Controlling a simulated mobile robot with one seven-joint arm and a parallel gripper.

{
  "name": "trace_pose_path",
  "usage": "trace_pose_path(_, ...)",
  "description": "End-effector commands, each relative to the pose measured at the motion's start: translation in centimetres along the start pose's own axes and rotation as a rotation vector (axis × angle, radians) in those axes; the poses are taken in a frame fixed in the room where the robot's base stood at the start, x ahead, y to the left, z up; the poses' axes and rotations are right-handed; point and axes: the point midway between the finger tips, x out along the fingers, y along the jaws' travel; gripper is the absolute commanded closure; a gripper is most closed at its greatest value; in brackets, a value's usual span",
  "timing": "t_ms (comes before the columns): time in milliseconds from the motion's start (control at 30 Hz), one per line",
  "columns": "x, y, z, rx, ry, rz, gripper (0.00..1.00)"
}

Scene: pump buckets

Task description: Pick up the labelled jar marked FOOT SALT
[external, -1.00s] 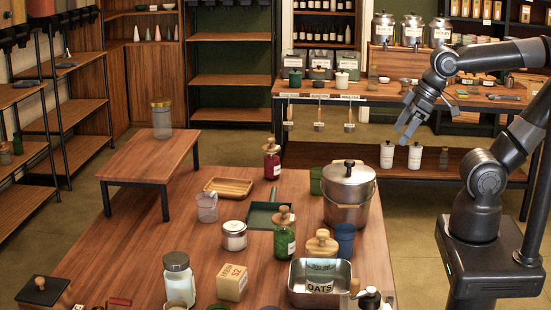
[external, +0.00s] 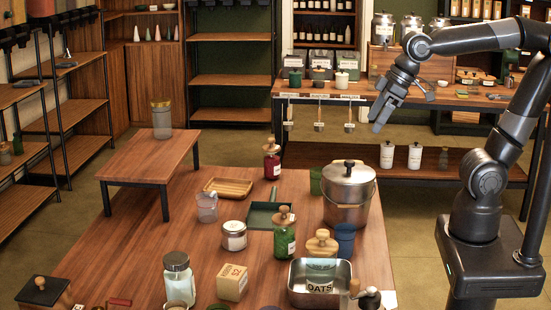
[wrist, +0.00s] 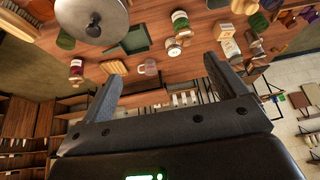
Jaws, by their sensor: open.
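A taller jar with pale contents (external: 178,282) stands nearer the front left. I cannot tell from the lettering which one is marked FOOT SALT. My gripper (external: 379,120) is open and empty, high in the air at the right of the large pot, well away from both jars. Its fingers (wrist: 160,78) frame the wrist view.
A large lidded steel pot (external: 348,200) stands at the table's right. A green-filled jar (external: 284,242), a green scoop tray (external: 262,216), a wooden block (external: 231,283) and a steel pan (external: 305,292) surround the short jar. A clear cup (external: 207,208) stands behind it. Bare wood shows left of the jar.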

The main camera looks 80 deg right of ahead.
Motion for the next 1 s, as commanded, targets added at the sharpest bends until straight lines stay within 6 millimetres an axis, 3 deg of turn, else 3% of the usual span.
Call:
trace_pose_path(100,1.1,-1.2,-4.2,-0.010,-0.013,-0.013,0.10)
trace_pose_path(467,6.4,-6.0,-15.4,-0.033,-0.039,-0.037,0.10)
trace_pose_path(700,12.1,-10.4,-21.4,-0.053,-0.055,-0.045,0.10)
trace_pose_path(1000,20.8,-17.4,-26.6,-0.087,-0.070,-0.049,0.10)
